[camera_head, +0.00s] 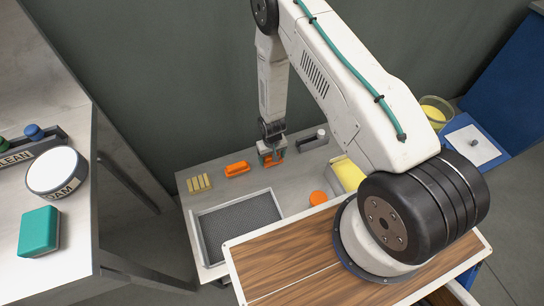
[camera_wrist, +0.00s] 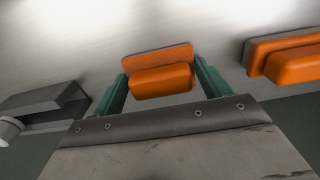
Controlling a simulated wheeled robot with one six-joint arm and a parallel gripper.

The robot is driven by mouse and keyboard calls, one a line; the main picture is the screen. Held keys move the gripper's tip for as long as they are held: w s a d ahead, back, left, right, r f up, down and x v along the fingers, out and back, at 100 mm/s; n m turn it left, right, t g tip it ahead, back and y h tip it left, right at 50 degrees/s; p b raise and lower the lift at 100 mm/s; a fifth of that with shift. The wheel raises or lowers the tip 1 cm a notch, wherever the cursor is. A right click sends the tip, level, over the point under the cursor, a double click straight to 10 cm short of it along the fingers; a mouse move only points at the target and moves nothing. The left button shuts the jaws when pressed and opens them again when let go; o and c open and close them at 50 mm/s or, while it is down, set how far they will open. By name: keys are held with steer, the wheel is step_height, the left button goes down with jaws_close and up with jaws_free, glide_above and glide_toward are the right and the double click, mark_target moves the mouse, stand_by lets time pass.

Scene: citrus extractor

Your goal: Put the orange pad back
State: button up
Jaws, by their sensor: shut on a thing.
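My gripper (camera_head: 271,155) hangs over the back of the grey bench, with green fingers. It is shut on an orange pad (camera_head: 277,145), held between the two fingers. In the wrist view the held pad (camera_wrist: 160,82) shows a rounded block on a flat orange plate. Whether the plate touches the bench top is unclear. A second orange piece (camera_head: 237,169) lies on the bench to the left of my gripper. It also shows at the right of the wrist view (camera_wrist: 297,66), with a rounded block on a base.
A dark mesh tray (camera_head: 196,226) lies in front. A grey fixture (camera_head: 309,141) with a pale knob (camera_head: 321,133) stands right of my gripper. A wall is behind.

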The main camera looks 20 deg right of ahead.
steer(key=shift+f, duration=0.1)
steer(key=o, duration=0.9)
